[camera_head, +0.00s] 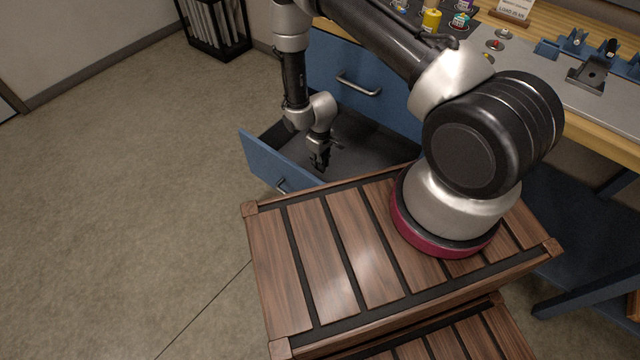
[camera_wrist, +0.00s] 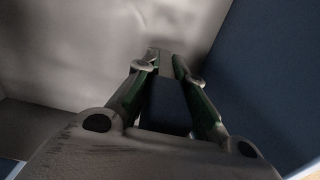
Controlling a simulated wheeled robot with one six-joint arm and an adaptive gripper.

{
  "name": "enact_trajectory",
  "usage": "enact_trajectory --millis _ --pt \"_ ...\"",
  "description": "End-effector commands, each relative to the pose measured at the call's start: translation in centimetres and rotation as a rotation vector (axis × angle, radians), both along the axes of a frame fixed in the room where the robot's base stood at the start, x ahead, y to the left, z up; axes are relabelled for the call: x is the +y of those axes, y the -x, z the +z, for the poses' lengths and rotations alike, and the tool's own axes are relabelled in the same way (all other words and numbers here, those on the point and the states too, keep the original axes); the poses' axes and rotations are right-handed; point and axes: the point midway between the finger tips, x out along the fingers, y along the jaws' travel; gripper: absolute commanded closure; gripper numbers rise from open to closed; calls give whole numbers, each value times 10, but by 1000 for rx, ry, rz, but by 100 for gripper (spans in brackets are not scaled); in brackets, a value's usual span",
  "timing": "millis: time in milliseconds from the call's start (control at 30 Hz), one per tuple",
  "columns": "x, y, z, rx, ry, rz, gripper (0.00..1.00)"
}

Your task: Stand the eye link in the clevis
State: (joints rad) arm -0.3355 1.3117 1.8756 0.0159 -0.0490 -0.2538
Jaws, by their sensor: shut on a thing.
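My gripper (camera_head: 321,164) reaches down into the open drawer (camera_head: 262,160) of the blue bench. In the wrist view, its green-padded fingers (camera_wrist: 168,68) are close together, shut on a narrow grey piece (camera_wrist: 165,62) near the tips. This seems to be the eye link; its eye and lower end are hidden or too dark to make out. A dark block (camera_wrist: 168,108) shows between the finger bases, and I cannot tell what it is. A dark metal block (camera_head: 588,76) on the bench top at the upper right looks like the clevis, far from my gripper.
The drawer's blue wall (camera_wrist: 268,75) stands close on the right in the wrist view. A closed drawer (camera_head: 358,86) sits behind. Blue holders (camera_head: 577,42), a yellow can (camera_head: 431,20) and a sign (camera_head: 514,9) are on the bench. Open floor (camera_head: 130,170) lies to the left.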

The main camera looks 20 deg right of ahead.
Motion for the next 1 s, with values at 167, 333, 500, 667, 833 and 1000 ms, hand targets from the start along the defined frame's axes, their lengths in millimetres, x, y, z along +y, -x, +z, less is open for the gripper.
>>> enact_trajectory --millis 167,333,500,667,833,1000 --pt "-1 2 -33 5 2 17 100" --pt "0 0 -54 2 1 16 100" --pt "-1 1 -71 3 1 15 100" --pt "0 1 -95 2 0 15 100" --pt "0 0 -96 2 0 15 100" --pt "0 1 -98 2 0 15 100"
